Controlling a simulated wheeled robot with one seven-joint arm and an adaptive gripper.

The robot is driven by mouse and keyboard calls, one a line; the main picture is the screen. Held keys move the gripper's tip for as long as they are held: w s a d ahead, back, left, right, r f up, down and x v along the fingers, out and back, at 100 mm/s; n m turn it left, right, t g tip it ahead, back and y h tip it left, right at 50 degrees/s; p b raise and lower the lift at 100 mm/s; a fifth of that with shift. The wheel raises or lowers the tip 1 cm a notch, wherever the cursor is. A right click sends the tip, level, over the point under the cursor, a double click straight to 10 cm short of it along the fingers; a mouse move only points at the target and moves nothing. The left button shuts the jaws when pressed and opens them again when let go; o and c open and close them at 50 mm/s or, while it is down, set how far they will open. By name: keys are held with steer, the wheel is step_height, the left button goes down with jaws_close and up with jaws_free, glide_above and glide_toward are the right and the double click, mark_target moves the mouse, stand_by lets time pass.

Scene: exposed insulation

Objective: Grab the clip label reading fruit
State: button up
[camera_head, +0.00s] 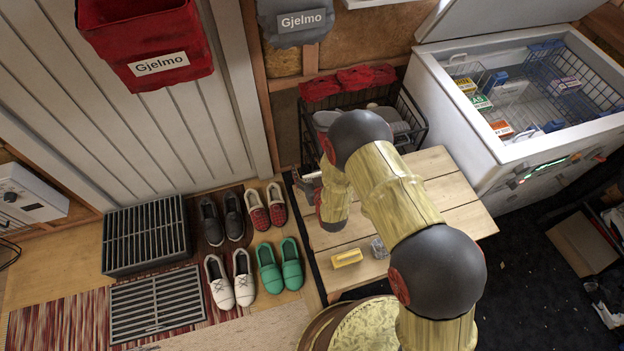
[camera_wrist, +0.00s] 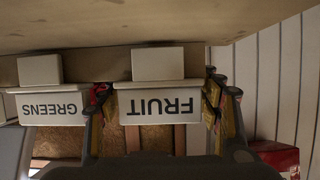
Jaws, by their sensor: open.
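The clip label reading FRUIT (camera_wrist: 160,106) is a white plate with black letters, upside down in the wrist view. A pale block-like part of it stands above the plate, below a wooden surface. My gripper (camera_wrist: 165,94) is open, with one dark finger at the left side of the label and one at its right. I cannot tell whether the fingers touch it. A second white label reading GREENS (camera_wrist: 51,107) is just left of the left finger.
A wooden surface (camera_wrist: 150,20) spans the top of the wrist view. In the head view, a slatted wooden table (camera_head: 450,190) is below my arm, an open chest freezer (camera_head: 445,110) at right, and shoes (camera_head: 291,264) on the floor at left.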

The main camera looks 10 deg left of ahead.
steer(key=shift+c, duration=1)
steer(key=c, duration=0.4)
steer(key=shift+c, duration=0.5)
steer(key=shift+r, duration=0.1)
